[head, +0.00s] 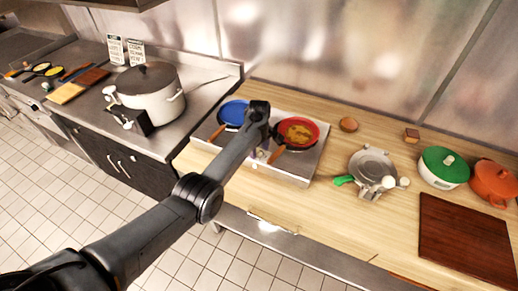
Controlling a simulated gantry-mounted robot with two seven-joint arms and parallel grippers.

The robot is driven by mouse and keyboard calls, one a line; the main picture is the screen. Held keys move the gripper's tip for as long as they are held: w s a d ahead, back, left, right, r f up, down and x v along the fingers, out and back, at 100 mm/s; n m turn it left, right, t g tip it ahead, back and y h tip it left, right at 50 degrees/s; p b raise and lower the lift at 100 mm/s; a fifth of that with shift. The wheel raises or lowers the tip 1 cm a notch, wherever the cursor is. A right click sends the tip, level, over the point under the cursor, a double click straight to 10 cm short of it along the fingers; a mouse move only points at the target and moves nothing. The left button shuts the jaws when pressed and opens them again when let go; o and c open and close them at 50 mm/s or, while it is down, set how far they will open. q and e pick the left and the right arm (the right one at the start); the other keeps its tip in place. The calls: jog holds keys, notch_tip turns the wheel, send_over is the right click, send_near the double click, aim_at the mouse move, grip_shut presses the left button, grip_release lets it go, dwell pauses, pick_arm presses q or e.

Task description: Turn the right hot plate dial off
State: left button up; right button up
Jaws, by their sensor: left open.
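A steel double hot plate (301,173) stands on the wooden counter. A blue pan (234,112) sits on its left side. A red pan (298,131) with yellowish food and an orange handle sits on its right side. My left arm comes in from the lower left and crosses in front of the hot plate's middle. My left gripper (263,153) is small and partly hidden by its own wrist, low between the two pans near the plate's front; it is open. My right gripper is not in view.
A metal pan (371,162) with a green handle stands right of the hot plate. Further right are a green-lidded pot (444,165), an orange pot (494,183) and a dark cutting board (465,237). A large lidded pot (150,96) stands left.

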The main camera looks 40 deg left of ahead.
pick_arm(q)
jog(key=c, duration=1)
jog(key=shift+c, duration=0.2)
